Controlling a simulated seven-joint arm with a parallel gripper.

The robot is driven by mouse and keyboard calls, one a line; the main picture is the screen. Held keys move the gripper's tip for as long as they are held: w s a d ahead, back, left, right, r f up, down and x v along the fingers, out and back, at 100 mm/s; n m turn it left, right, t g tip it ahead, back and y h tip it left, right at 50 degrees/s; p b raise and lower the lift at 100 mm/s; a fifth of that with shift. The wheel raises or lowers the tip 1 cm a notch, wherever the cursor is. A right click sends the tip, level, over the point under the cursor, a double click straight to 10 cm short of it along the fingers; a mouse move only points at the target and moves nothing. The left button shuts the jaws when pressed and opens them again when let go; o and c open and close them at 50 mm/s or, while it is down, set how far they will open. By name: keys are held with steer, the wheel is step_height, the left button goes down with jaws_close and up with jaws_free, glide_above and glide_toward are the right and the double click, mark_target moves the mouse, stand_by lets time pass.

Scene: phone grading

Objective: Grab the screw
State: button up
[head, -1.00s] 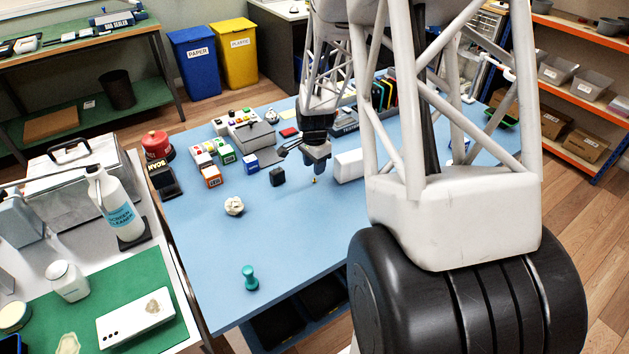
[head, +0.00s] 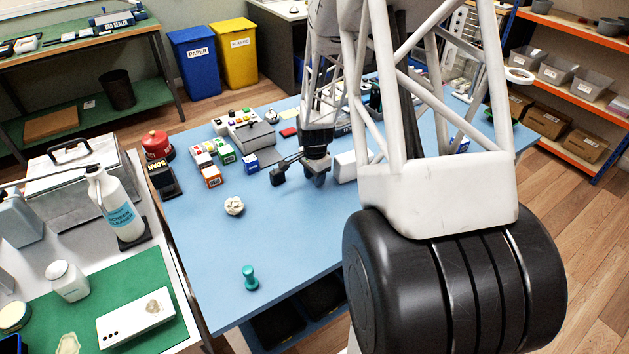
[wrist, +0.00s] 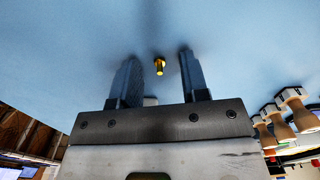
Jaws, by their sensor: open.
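The screw (wrist: 159,65) is a small gold-coloured piece on the blue table (head: 290,235). In the wrist view it shows between the two fingers, near their tips, with a gap on each side. My gripper (wrist: 158,57) is open and nothing is held in it. In the head view my gripper (head: 317,182) is low over the table and the screw is hidden behind it. I cannot tell whether the fingertips touch the table.
A dark block (head: 277,177) is just left of my gripper and a white box (head: 347,166) just right. A crumpled ball (head: 234,206) and a teal stamp-like piece (head: 250,278) stand nearer. Wooden-handled stamps (wrist: 290,100) show at the wrist view's right. The table's front is mostly clear.

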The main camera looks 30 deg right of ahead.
jaws_close()
stand_by(0.6)
steer(key=shift+r, duration=0.1)
steer(key=shift+r, duration=0.45)
step_height(320, 180, up, 3)
steer(key=shift+s+f, duration=0.15)
steer(key=shift+f, duration=0.05)
steer(key=s+a, duration=0.2)
steer(key=s, duration=0.2)
steer(key=s+a+r, duration=0.1)
steer(key=s+a, duration=0.1)
steer(key=s, duration=0.3)
steer(key=s+a, duration=0.2)
steer(key=s, duration=0.3)
steer(key=shift+s+r, duration=0.15)
steer(key=shift+s, duration=0.1)
